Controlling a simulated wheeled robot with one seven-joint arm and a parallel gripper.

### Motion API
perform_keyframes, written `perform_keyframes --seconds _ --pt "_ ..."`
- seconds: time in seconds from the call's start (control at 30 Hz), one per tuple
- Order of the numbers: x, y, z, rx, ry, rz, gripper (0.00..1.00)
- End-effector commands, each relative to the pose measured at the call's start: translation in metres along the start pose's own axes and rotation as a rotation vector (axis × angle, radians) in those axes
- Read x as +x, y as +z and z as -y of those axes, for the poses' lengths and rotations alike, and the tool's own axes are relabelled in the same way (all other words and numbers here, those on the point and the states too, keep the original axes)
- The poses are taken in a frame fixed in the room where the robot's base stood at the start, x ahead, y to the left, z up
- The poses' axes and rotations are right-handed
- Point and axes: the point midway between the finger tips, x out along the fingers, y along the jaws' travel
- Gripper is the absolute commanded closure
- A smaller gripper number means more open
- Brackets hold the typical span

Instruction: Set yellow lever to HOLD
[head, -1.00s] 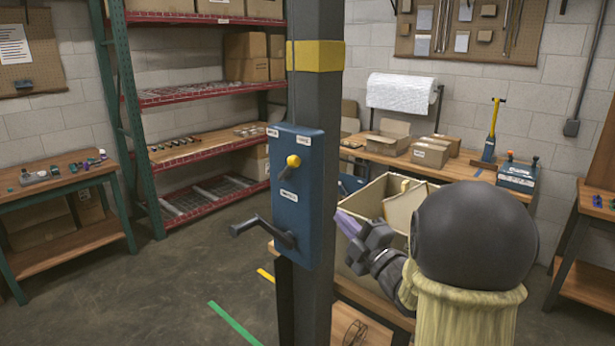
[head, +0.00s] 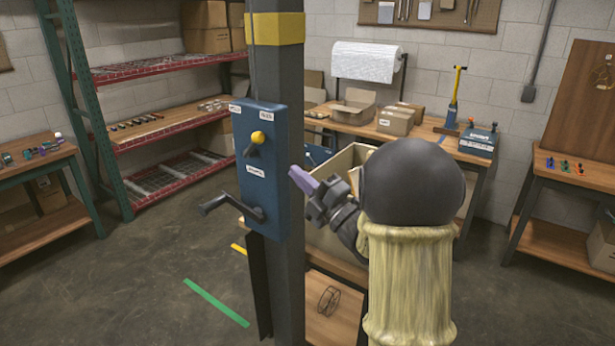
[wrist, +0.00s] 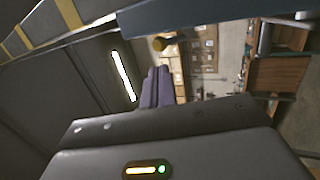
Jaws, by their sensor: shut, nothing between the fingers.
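The yellow lever (head: 258,137) has a round yellow knob on a short dark arm. It sits on the upper front of a blue box (head: 280,195) fixed to a grey post. White labels lie above the knob at left and right, and one below; their words are too small to read. My gripper (head: 300,180), with purple fingers, is shut and empty. It is just right of the box, lower than the knob and apart from it.
A dark crank handle (head: 232,208) sticks out from the lower box. The grey post (head: 277,75) stands behind it. An open carton (head: 340,160) and a workbench (head: 350,128) are behind my gripper. The floor left of the post is open.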

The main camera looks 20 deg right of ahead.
Motion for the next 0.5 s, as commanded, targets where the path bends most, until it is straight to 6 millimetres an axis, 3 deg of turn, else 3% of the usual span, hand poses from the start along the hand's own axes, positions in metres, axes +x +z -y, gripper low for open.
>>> perform_keyframes --seconds 0.3,0.5 --pt "0.060 -0.001 -0.004 0.002 0.000 -0.002 1.00" --pt "0.087 -0.001 -0.004 0.001 0.000 -0.001 1.00"
